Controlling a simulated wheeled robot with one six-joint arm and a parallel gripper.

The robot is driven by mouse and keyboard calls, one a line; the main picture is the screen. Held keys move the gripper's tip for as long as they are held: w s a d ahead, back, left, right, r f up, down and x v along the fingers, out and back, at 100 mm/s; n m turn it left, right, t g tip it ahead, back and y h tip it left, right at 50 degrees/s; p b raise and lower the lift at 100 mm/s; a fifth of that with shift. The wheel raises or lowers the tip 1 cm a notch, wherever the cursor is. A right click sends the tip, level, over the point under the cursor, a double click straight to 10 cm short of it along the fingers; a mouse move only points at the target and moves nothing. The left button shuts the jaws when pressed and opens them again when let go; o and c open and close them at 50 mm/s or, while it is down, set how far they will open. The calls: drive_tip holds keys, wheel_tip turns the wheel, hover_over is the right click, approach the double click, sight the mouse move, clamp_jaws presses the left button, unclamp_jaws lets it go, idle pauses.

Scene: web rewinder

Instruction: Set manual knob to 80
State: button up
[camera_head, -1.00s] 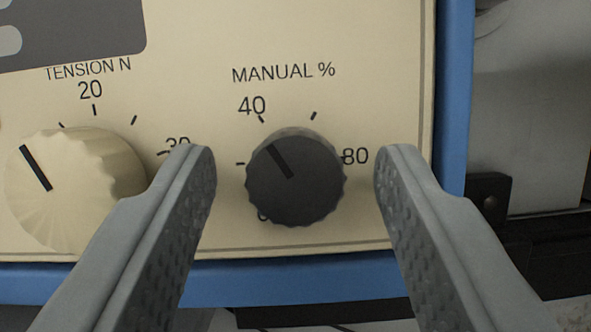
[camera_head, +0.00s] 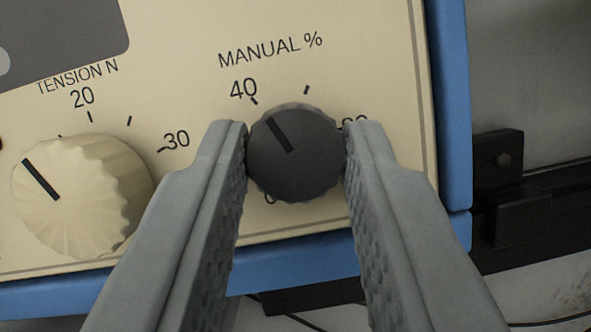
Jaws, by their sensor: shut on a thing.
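The manual knob (camera_head: 294,160) is a dark grey, ridged round knob under the "MANUAL %" label (camera_head: 271,49). Its black pointer line slants to the upper left, toward the tick beside the 40 mark (camera_head: 244,88). The 80 mark (camera_head: 355,122) is to the knob's right and mostly hidden behind my right finger. The lower-left scale mark is mostly hidden by the knob. My gripper (camera_head: 296,150) is shut on the knob, with one finger on its left side and one on its right.
A cream tension knob (camera_head: 82,195) under the "TENSION N" label stands left of my left finger. The cream panel (camera_head: 180,30) has a blue frame (camera_head: 449,100) along its right and lower edges. Dark brackets (camera_head: 497,160) are at the right.

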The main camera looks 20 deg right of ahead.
drive_tip(key=o, duration=1)
wheel_tip(320, 180, up, 10)
idle(0.5)
idle(0.3)
